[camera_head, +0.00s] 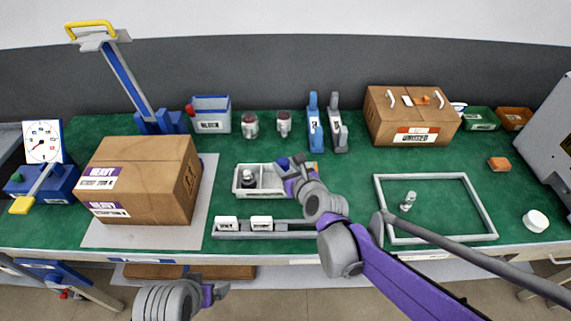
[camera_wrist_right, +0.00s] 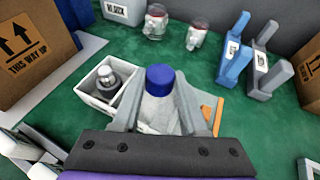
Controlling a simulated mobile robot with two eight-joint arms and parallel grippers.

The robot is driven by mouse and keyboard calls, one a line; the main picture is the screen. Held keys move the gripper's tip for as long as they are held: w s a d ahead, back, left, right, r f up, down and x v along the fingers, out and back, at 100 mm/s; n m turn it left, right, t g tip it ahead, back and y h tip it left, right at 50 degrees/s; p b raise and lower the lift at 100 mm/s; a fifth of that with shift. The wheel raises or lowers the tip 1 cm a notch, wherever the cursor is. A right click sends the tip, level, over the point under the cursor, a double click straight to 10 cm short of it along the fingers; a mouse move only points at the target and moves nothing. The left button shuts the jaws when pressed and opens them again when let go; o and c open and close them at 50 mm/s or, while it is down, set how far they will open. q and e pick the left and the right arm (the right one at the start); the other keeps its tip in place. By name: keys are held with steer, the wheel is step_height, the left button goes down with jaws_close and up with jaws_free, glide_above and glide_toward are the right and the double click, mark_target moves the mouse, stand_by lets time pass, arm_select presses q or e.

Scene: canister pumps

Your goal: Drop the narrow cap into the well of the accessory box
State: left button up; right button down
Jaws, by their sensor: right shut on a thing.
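My right gripper (camera_head: 294,168) is shut on a pale piece with a blue round top (camera_wrist_right: 160,79). I cannot tell whether this is the narrow cap. In the right wrist view the piece stands upright between the fingers (camera_wrist_right: 160,110). A white accessory box (camera_head: 237,181) with two compartments sits just left of the gripper. The box also shows in the right wrist view (camera_wrist_right: 88,103). My left gripper (camera_head: 215,292) is low, in front of the table; its jaws are unclear.
A grey rail with white blocks (camera_head: 262,223) lies in front of the box. A heavy carton (camera_head: 140,180) stands left. Two jars (camera_head: 250,124) and clamps (camera_head: 315,122) stand behind. A white frame (camera_head: 440,176) with a small bottle-like piece (camera_head: 408,201) lies right.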

steer(key=shift+c, duration=1.8)
jaws_free()
steer(key=p+v, duration=0.1)
steer(key=v, duration=0.9)
steer(key=shift+s+d+r, duration=0.2)
steer(key=shift+s, duration=0.1)
steer(key=s+d+f+n+g+h+p, duration=0.1)
steer(key=s+d+n, duration=0.5)
steer(key=n, duration=0.9)
steer(key=s+d+f+n+g+h+p, duration=0.1)
steer(key=s+d+n+g+h+p, duration=0.3)
steer(key=s+n, duration=0.8)
steer(key=d+n+g+p, duration=0.2)
steer(key=d+n, duration=0.1)
steer(key=n, duration=0.1)
steer(key=shift+f+n, duration=0.3)
steer(key=shift+f, duration=0.1)
